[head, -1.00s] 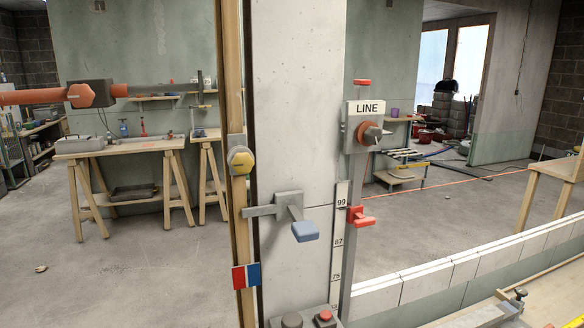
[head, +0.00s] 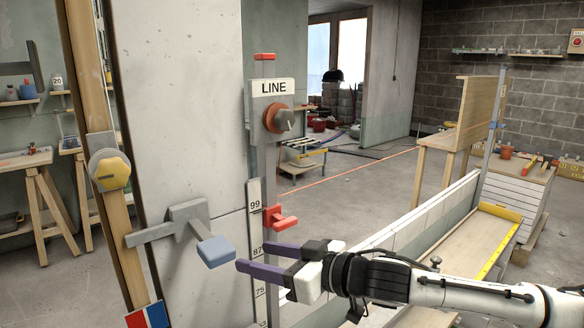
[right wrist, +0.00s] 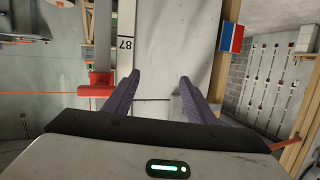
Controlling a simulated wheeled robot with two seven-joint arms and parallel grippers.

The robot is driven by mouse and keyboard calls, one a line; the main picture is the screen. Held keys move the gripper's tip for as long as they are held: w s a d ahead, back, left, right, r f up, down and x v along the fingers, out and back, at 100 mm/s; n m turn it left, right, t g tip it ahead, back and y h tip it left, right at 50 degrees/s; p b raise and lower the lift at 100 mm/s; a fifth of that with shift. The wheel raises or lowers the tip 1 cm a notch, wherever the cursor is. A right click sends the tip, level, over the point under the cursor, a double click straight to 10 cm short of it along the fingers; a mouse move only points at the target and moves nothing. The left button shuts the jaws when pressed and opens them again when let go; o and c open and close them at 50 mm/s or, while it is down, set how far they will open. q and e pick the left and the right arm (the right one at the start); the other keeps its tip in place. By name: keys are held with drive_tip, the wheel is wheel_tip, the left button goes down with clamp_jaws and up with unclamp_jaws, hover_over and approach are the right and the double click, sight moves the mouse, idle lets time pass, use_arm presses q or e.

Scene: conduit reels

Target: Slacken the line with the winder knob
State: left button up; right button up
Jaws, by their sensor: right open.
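A red slider block (head: 281,217) sits lower on the post, beside a numbered scale strip (head: 254,222). The orange line (head: 360,174) runs off to the right. My right gripper (head: 252,257) is open and empty, below the knob and red block, with its purple fingers pointing left. In the right wrist view, the red block (right wrist: 97,86) is left of the open fingers and the knob cannot be made out. My left gripper is out of view.
A blue-ended lever (head: 215,250) sticks out from the concrete pillar (head: 180,120), left of my right gripper. A yellow knob (head: 111,172) is on the timber post further left. A low white block wall (head: 440,218) runs behind my right arm. Space before the LINE knob looks clear.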

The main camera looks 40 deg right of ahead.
drive_tip(key=s+d+r+m+t+h+b, duration=0.1)
drive_tip(key=d+r, duration=0.1)
drive_tip(key=r, duration=0.5)
drive_tip(key=d+r+t+b, duration=0.1)
drive_tip(key=d+r, duration=0.2)
drive_tip(key=r, duration=0.4)
drive_tip(key=m+t+h, duration=0.2)
drive_tip(key=m+h, duration=0.1)
approach(288, 120)
drive_tip(key=w+p, duration=0.2)
drive_tip(key=w, duration=0.2)
drive_tip(key=shift+w+a+r, duration=0.1)
drive_tip(key=shift+w, duration=0.2)
drive_tip(key=shift+w+a+p, duration=0.15)
drive_tip(key=shift+w+p, duration=0.2)
drive_tip(key=shift+w, duration=1.3)
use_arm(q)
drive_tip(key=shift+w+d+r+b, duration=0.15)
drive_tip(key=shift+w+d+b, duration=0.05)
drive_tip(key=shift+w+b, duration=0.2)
use_arm(e)
drive_tip(key=shift+w+a+r, duration=0.1)
drive_tip(key=shift+w+a, duration=0.05)
drive_tip(key=shift+w, duration=0.4)
